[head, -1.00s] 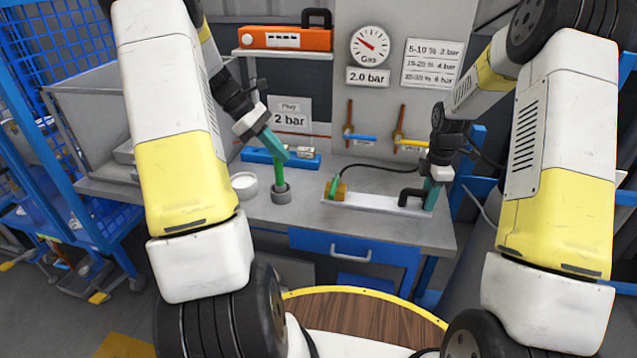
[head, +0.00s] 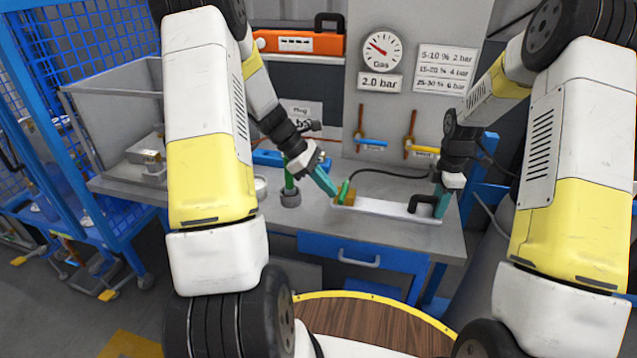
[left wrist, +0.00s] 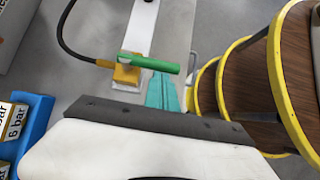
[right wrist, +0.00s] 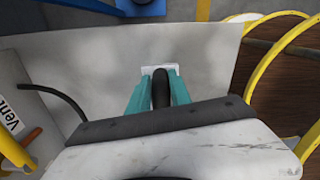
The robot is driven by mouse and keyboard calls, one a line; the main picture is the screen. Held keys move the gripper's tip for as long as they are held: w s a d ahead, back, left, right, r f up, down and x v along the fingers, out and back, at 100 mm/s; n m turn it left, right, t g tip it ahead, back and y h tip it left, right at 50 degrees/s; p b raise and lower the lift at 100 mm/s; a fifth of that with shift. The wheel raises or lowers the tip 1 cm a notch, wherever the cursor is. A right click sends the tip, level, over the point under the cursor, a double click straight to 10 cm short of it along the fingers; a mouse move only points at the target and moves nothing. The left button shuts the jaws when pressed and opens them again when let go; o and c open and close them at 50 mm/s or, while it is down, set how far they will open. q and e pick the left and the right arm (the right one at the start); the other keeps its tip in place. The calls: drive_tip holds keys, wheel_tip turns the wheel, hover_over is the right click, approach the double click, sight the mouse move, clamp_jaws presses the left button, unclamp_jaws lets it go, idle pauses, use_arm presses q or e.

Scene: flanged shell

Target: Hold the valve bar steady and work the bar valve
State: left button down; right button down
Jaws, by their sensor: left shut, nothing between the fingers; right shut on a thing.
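The valve bar (head: 385,208) is a white bar lying on the bench. It has a black handle (head: 421,203) at its right end and a brass valve block (head: 348,194) with a green lever (head: 344,189) at its left end. The lever also shows in the left wrist view (left wrist: 150,63). My right gripper (head: 441,206) is shut on the black handle, which shows between its fingers in the right wrist view (right wrist: 160,88). My left gripper (head: 332,188) is shut and empty, its tips close beside the valve and lever; I cannot tell if they touch.
A green rod stands in a grey round holder (head: 290,199) left of the bar, with a white round dish (head: 260,187) beside it. A black hose (head: 385,171) runs from the valve. The gauge (head: 382,50) hangs on the back panel. The bench front is clear.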

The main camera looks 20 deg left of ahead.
sight(344, 197)
use_arm(q)
drive_tip(key=shift+s+d+n+t, duration=0.15)
drive_tip(key=shift+d+n+t, duration=0.3)
drive_tip(key=shift+n, duration=0.15)
idle(0.4)
drive_tip(key=shift+s+d+n+t, duration=0.25)
drive_tip(key=shift+d+n+t, duration=0.45)
drive_tip(key=shift+n, duration=0.4)
drive_tip(key=n+t, duration=0.1)
drive_tip(key=d+n+y, duration=0.1)
drive_tip(key=shift+s+d+n+t, duration=0.15)
drive_tip(key=shift+d+n+t, duration=0.1)
drive_tip(key=shift+n+t, duration=0.1)
drive_tip(key=shift+d, duration=0.25)
drive_tip(key=w+d, duration=0.3)
drive_tip(key=d, duration=0.2)
drive_tip(key=shift+w+d, duration=0.25)
drive_tip(key=shift+w, duration=0.2)
